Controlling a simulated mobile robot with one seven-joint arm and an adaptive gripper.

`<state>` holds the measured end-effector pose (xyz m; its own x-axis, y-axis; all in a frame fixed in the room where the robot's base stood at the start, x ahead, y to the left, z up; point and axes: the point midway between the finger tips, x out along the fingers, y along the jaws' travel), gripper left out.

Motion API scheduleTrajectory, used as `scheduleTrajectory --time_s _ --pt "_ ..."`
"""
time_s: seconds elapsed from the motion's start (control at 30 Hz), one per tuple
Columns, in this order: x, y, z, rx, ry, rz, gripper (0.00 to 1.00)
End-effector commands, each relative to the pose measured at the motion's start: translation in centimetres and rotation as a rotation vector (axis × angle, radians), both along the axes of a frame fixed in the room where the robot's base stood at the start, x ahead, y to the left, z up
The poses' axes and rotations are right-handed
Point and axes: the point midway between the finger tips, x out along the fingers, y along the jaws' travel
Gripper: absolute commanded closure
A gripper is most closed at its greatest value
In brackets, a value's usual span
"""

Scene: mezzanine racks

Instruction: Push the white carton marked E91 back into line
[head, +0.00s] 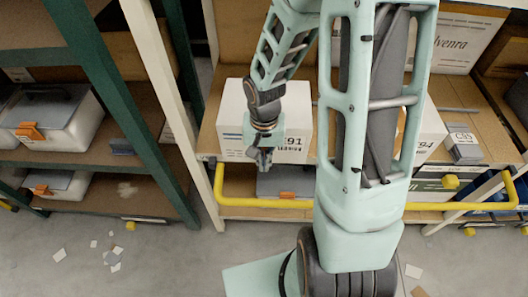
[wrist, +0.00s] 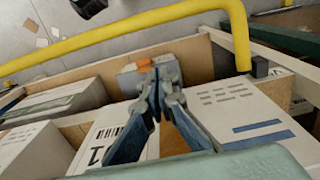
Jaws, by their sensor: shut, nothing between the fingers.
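The white carton marked E91 (head: 235,108) stands on the rack shelf in the head view, its front face near the shelf's front edge. "91" and a barcode show on the right of that face, with small print and a blue stripe at left. My gripper (head: 264,162) is shut and empty, pointing down in front of the face and hiding its middle. In the wrist view, a white face with a barcode and a "1" (wrist: 112,138) shows left of my gripper (wrist: 155,95). I cannot tell whether the fingers touch the carton.
A yellow rail (head: 262,203) runs across the rack front below the carton. A grey box with an orange latch (head: 284,180) sits below my gripper. To the right are a carton ending in 94 (head: 431,128) and a grey C95 box (head: 463,145). A green rack post (head: 130,95) stands left.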

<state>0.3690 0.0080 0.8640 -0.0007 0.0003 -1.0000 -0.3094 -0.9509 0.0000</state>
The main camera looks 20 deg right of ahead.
Motion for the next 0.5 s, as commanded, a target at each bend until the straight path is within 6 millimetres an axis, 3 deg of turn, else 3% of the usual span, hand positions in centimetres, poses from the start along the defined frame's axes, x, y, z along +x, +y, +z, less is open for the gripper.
scheduleTrajectory --time_s 0.03,0.2,0.5 --pt "-0.2 0.1 -1.1 0.002 0.006 0.002 1.00" --pt "2.6 -0.8 -0.4 0.002 -0.001 -0.002 1.00" --pt "3.8 -1.2 -0.5 0.001 0.000 0.001 1.00"
